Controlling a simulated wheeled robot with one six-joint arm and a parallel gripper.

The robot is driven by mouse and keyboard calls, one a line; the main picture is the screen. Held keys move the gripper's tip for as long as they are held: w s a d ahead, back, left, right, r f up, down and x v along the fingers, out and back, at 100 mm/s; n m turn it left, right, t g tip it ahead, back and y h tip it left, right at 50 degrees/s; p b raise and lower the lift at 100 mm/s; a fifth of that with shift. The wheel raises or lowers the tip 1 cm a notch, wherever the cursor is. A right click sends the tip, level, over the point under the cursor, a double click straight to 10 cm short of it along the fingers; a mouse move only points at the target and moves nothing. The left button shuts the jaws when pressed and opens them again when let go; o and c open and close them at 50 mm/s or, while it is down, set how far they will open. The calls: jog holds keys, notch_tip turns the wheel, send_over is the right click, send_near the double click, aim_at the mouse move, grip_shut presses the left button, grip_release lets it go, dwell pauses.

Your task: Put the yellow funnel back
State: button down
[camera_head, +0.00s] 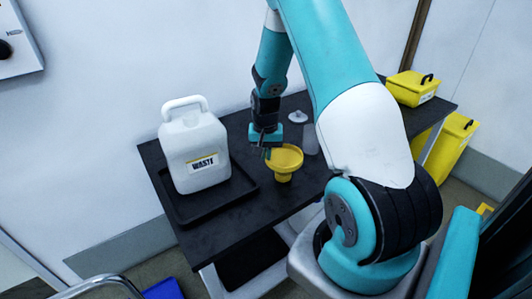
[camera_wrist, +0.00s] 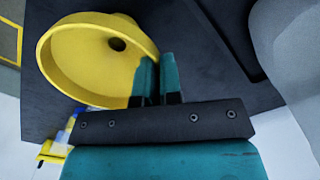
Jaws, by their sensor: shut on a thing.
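The yellow funnel (camera_head: 285,161) is over the dark table, right of the white waste can, in the head view. In the wrist view the funnel (camera_wrist: 85,60) shows its wide bowl and dark centre hole. My gripper (camera_head: 267,153) is at the funnel's left rim in the head view. In the wrist view its two teal fingers (camera_wrist: 156,78) are close together at the rim, shut on it. The funnel is roughly upright, with its mouth up. I cannot tell whether its lower end touches the table.
The white waste can (camera_head: 194,148) stands in a black tray (camera_head: 196,213) on the dark table (camera_head: 225,250). A clear bottle (camera_head: 309,138) stands behind the funnel. A yellow box (camera_head: 410,88) sits at the table's far right. A larger yellow bin (camera_head: 452,145) is beyond the table.

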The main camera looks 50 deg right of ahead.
jog(key=shift+f, duration=0.3)
jog(key=c, duration=1.2)
grip_release()
notch_tip(320, 180, up, 17)
jog(key=shift+r+b, duration=0.2)
jog(key=shift+b, duration=0.25)
jog(key=shift+a, duration=0.1)
